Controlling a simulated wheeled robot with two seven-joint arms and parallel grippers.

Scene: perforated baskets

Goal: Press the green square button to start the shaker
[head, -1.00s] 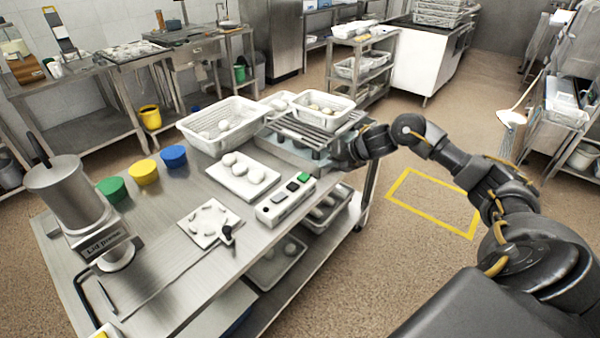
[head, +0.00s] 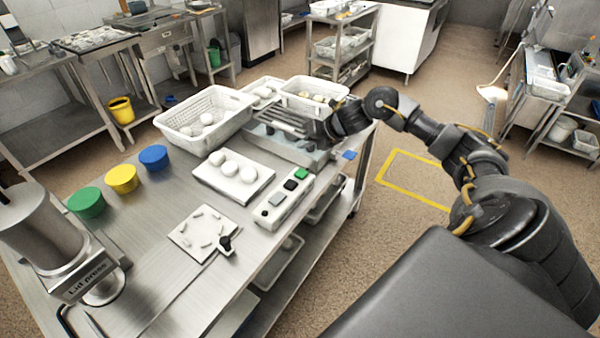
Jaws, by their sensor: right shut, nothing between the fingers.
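The green square button (head: 301,174) is on the far end of a pale control box (head: 268,217) at the table's right edge. A black button (head: 290,185) and a grey one (head: 276,199) sit beside it. The shaker (head: 285,150), a metal unit with a slatted top, stands behind the box. A white basket (head: 338,93) with pale round items is at its far side. My right gripper (head: 328,131) is shut and empty at the shaker's right end, beyond the green button and apart from it. Its fingertips are small and partly hidden. My left gripper is out of view.
A perforated basket (head: 170,122) and a white tray (head: 206,178) with pale round items stand left of the shaker. A small blue square (head: 349,154) shows beside the shaker.

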